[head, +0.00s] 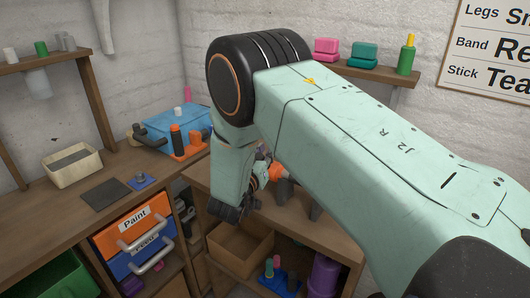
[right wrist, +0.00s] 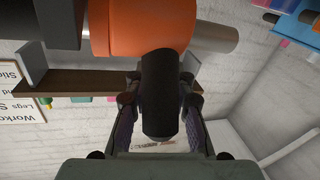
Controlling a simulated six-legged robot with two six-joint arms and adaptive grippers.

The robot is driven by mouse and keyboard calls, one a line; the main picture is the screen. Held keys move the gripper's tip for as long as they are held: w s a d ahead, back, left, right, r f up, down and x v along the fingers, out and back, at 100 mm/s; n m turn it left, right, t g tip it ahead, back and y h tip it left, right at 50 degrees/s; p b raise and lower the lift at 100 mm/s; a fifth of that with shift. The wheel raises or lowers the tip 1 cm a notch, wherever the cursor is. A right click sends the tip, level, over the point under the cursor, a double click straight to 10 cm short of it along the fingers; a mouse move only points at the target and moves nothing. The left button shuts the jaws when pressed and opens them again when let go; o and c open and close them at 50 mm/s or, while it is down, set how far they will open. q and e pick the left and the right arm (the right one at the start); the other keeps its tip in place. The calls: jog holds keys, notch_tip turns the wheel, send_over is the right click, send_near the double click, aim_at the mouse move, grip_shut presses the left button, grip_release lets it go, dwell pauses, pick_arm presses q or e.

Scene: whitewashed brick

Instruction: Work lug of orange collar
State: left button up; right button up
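The orange collar (right wrist: 140,25) fills the upper part of the right wrist view, around a grey shaft (right wrist: 215,37). Its dark, rounded lug (right wrist: 160,95) sticks out toward the camera. My right gripper (right wrist: 161,82) has one finger on each side of this lug, close against it, and looks shut on it. In the head view, only a small part of the collar (head: 281,173) shows behind my right arm, above the lower bench. That arm hides most of the collar, and the gripper's fingers are not clear there. My left gripper is in neither view.
Dark grey supports (head: 315,206) stand below the collar on the bench. A blue bin (head: 178,122), an orange holder (head: 188,145) and a cream tray (head: 74,167) stand on the left worktop. Drawers with handles (head: 139,227) are below. A wall shelf (head: 385,75) carries small containers.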

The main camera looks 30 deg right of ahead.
jog(key=shift+d, duration=0.1)
grip_shut()
jog(key=shift+s, duration=0.1)
jog(key=shift+s+f, duration=0.1)
jog(key=shift+s, duration=0.05)
jog(key=shift+f+t+h+b, duration=0.15)
jog(key=shift+t+h+b, duration=0.15)
jog(key=shift+b, duration=0.2)
jog(key=shift+s+a+t+h+b, duration=0.2)
jog(key=shift+a+t+h+b, duration=0.15)
jog(key=shift+b, duration=0.5)
jog(key=o, duration=0.7)
grip_release()
jog(key=shift+d, duration=0.15)
